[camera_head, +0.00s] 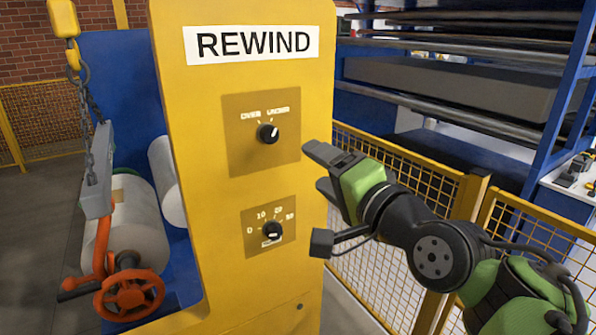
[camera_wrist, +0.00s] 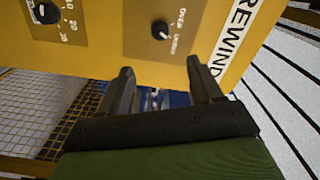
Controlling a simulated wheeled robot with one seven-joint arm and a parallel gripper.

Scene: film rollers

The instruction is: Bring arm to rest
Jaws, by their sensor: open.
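My gripper (camera_head: 312,166) is raised at the right of the yellow REWIND panel (camera_head: 225,60), with its fingers pointing left toward the panel's right edge. In the wrist view my gripper (camera_wrist: 163,78) is open, with nothing between its two dark fingers. The upper black knob (camera_head: 268,133), marked over and under, is left of the fingertips; it also shows in the wrist view (camera_wrist: 160,30). The lower black knob (camera_head: 272,231) sits on a numbered dial plate below; it shows at the wrist view's top left (camera_wrist: 47,12). My gripper appears apart from both knobs.
A yellow mesh fence (camera_head: 395,165) stands behind my arm. A blue rack (camera_head: 560,110) with long rollers is at the right. Left of the panel are a white roll (camera_head: 130,235), an orange handwheel (camera_head: 130,295) and a hanging chain hoist (camera_head: 97,185).

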